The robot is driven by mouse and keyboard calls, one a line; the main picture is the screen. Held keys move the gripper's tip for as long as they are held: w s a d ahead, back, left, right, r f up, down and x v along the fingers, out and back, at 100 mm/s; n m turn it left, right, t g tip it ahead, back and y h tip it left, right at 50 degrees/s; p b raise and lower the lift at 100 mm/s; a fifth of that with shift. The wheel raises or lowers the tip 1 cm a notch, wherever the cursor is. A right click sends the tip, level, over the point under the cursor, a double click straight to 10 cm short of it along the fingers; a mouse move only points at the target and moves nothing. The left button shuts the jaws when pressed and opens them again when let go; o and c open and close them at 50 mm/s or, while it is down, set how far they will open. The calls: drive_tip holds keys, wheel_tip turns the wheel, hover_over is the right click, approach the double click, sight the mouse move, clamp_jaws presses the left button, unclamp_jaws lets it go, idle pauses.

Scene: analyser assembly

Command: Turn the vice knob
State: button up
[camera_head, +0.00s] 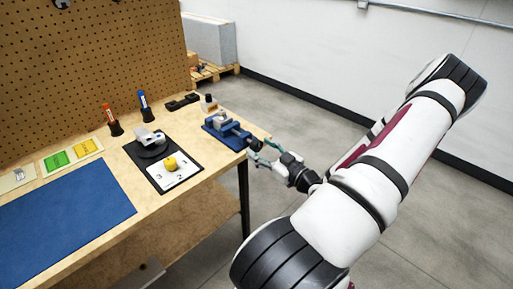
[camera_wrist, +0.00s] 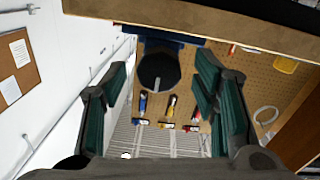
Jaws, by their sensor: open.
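The blue vice (camera_head: 226,131) stands at the right end of the wooden table. Its dark round knob (camera_wrist: 160,71), with a light grey mark on its face, shows in the wrist view below the blue vice body (camera_wrist: 160,36). My gripper (camera_head: 254,151) is at the table's right edge, level with the vice's near end. In the wrist view my gripper (camera_wrist: 163,75) is open, with one green-padded finger to each side of the knob and visible gaps between. I cannot tell how far the fingertips reach along the knob.
The table edge (camera_wrist: 200,22) lies close to the fingers in the wrist view. A black tray (camera_head: 162,176) with a grey device, a small bottle (camera_head: 209,103) and marker holders stand left of and behind the vice. Floor to the right is free.

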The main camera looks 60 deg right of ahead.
drive_tip(key=shift+x, duration=1.15)
drive_tip(key=c, duration=1.2)
drive_tip(key=shift+o, duration=0.2)
drive_tip(key=shift+m+p, duration=0.3)
drive_tip(key=shift+p, duration=0.05)
